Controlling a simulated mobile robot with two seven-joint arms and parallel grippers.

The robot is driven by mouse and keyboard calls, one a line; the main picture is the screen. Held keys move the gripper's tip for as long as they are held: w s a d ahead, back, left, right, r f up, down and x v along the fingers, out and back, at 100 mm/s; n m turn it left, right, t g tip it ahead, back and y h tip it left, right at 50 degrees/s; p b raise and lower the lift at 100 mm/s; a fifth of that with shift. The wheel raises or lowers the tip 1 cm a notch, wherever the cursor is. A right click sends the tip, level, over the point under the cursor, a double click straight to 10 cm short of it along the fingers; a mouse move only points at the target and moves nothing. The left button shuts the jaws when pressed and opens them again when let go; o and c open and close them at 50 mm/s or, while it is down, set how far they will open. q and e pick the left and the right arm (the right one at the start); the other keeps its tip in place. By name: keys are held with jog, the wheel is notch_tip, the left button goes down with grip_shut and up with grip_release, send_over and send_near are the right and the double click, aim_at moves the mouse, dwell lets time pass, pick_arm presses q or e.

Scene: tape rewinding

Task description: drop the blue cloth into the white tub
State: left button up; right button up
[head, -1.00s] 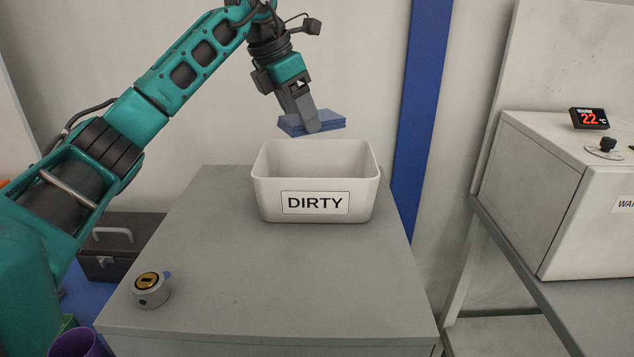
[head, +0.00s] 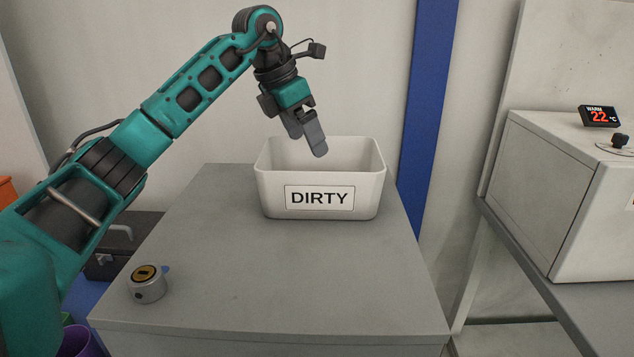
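The white tub (head: 268,191), labelled DIRTY, stands upright on the grey cabinet top. My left gripper (head: 306,143) points down over the tub's opening, its fingertips around rim height in the picture. Its fingers look parted and no cloth shows between them. The blue cloth is not visible now; the tub's front wall hides the tub floor, so I cannot see whether the cloth lies there. My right gripper is not in view.
The grey cabinet top (head: 280,275) is clear in front of the tub. A small round device (head: 147,286) sits at its front left corner. A blue wall strip (head: 425,120) is behind, and a white box (head: 555,190) with a temperature display stands at right.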

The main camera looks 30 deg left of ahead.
pick_arm(q)
jog(key=shift+o, duration=0.7)
jog(key=shift+r, duration=0.1)
jog(key=p+v, duration=0.1)
jog(key=v, duration=1.1)
jog(key=shift+s+r, duration=0.15)
jog(key=shift+r, duration=0.2)
